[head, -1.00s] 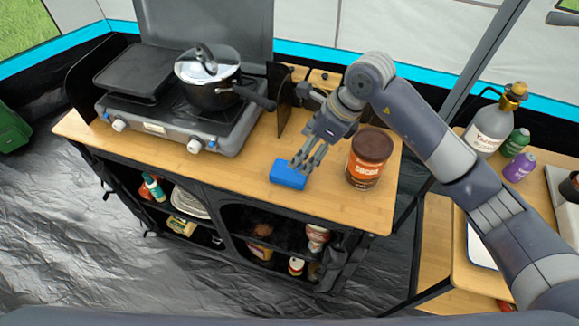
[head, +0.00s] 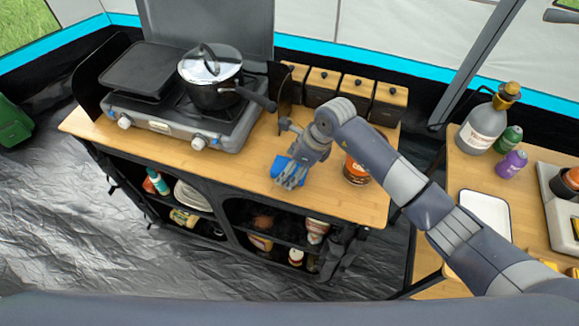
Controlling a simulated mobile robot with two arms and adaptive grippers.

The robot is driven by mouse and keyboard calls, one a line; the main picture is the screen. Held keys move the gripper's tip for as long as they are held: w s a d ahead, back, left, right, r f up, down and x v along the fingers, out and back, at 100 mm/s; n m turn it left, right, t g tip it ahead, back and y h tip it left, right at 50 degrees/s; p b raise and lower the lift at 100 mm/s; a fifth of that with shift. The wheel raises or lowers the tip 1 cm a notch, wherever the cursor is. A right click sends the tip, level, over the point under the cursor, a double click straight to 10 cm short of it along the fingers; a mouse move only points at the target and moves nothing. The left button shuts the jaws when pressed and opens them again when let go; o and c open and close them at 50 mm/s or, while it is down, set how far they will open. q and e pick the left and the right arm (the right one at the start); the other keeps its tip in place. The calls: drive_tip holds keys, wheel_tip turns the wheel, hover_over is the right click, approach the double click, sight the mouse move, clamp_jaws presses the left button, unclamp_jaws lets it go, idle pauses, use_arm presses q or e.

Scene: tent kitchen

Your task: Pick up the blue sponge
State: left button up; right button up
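The blue sponge (head: 279,164) lies on the wooden counter (head: 330,198) in the head view, right of the stove. My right gripper (head: 290,181) reaches down over it from the right, and its fingers cover much of the sponge. Blue shows at the left of the fingers and a little between them. I cannot tell whether the fingers are closed on the sponge or only around it. My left gripper is not in view.
A cocoa tin (head: 355,171) stands just right of my gripper, partly behind my arm. A stove (head: 172,130) with a lidded pot (head: 215,92) is to the left. Wooden-lidded canisters (head: 355,92) line the back. The counter's front edge is close below the gripper.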

drive_tip(key=shift+f+b, duration=0.25)
drive_tip(key=shift+b, duration=0.15)
idle(0.4)
drive_tip(key=c, duration=0.8)
